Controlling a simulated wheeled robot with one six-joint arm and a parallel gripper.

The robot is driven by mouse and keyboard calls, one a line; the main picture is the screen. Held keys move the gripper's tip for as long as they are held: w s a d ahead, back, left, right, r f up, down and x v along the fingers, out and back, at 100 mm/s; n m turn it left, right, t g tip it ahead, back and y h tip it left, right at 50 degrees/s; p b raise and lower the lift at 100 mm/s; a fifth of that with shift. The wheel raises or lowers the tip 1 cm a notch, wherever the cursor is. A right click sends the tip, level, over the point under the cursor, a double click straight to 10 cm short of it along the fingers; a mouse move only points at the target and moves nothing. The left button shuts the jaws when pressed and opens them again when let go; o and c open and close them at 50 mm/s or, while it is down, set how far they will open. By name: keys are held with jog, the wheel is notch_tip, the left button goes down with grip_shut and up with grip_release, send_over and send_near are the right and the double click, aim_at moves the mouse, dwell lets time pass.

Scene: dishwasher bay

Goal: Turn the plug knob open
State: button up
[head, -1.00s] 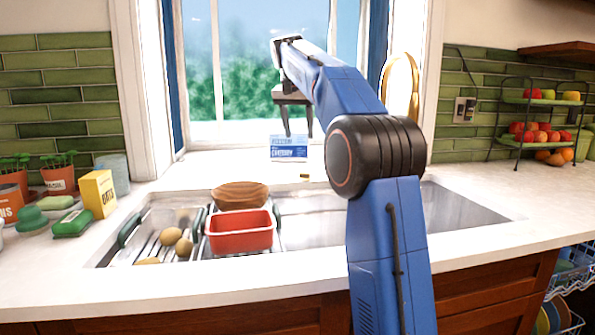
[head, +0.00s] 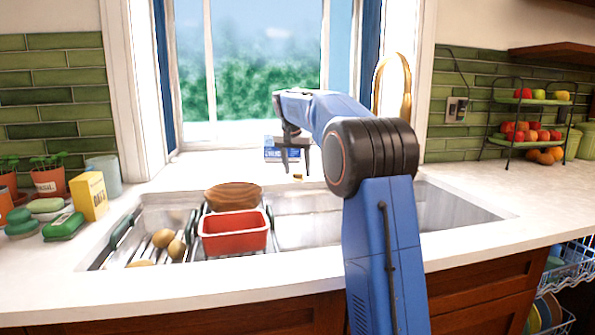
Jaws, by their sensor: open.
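A small brass-coloured piece, which looks like the plug knob (head: 298,177), sits on the counter behind the sink. Its shape and turn are too small to tell. My gripper (head: 296,170) points down with its two dark fingers apart and empty. In the picture the fingertips lie just above and to either side of the knob. I cannot tell whether they touch it or how far they are from it in depth.
A blue and white card (head: 277,155) stands behind my gripper. The sink (head: 300,220) holds a red tub (head: 236,232), a wooden bowl (head: 232,196) and several potatoes (head: 168,243). A brass faucet (head: 407,85) rises at the right. The right counter is largely clear.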

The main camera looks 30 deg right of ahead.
jog(key=shift+w+d+f, duration=0.1)
jog(key=shift+d+f, duration=0.05)
jog(key=shift+f, duration=0.3)
jog(key=c, duration=1.1)
jog(key=shift+o, duration=0.2)
jog(key=shift+n, duration=0.3)
jog(key=shift+d+n+t+y, duration=0.1)
jog(key=shift+n+t+y, duration=0.3)
jog(key=shift+n, duration=0.9)
jog(key=shift+d+n+t+y, duration=0.1)
jog(key=shift+n+y, duration=0.5)
jog(key=shift+n, duration=0.7)
